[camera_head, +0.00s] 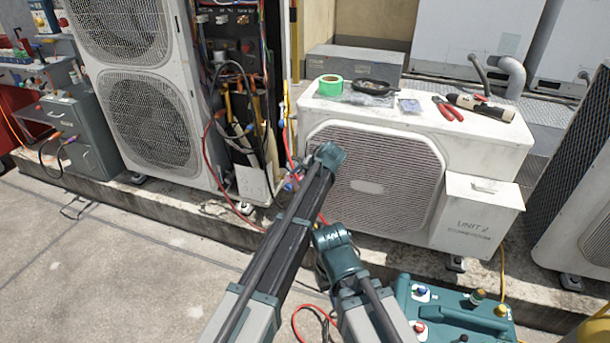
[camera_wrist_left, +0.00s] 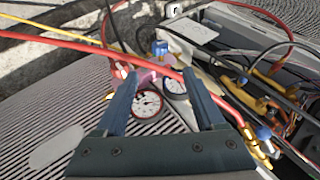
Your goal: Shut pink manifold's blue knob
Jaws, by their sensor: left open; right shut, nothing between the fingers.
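The pink manifold (camera_wrist_left: 152,78) shows in the left wrist view, with two round gauges (camera_wrist_left: 147,104) partly covered by my finger and a hose. A blue knob (camera_wrist_left: 160,47) stands at its far end, beyond my fingertips. My left gripper (camera_wrist_left: 159,73) is open, its fingers spread on either side of the manifold in the picture; I see no contact with the knob. In the head view my left arm hides most of the manifold, leaving a bit of pink and blue (camera_head: 291,182) beside it. My right gripper (camera_head: 324,262) is low in the middle, shut and empty, mostly hidden by its own arm.
Red (camera_wrist_left: 80,43) and yellow hoses run close around the manifold. A condenser (camera_head: 440,150) stands behind, with tape (camera_head: 330,86) and pliers (camera_head: 448,109) on top. An opened condenser with wires (camera_head: 240,90) is to the left. A teal case (camera_head: 450,312) sits at lower right.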

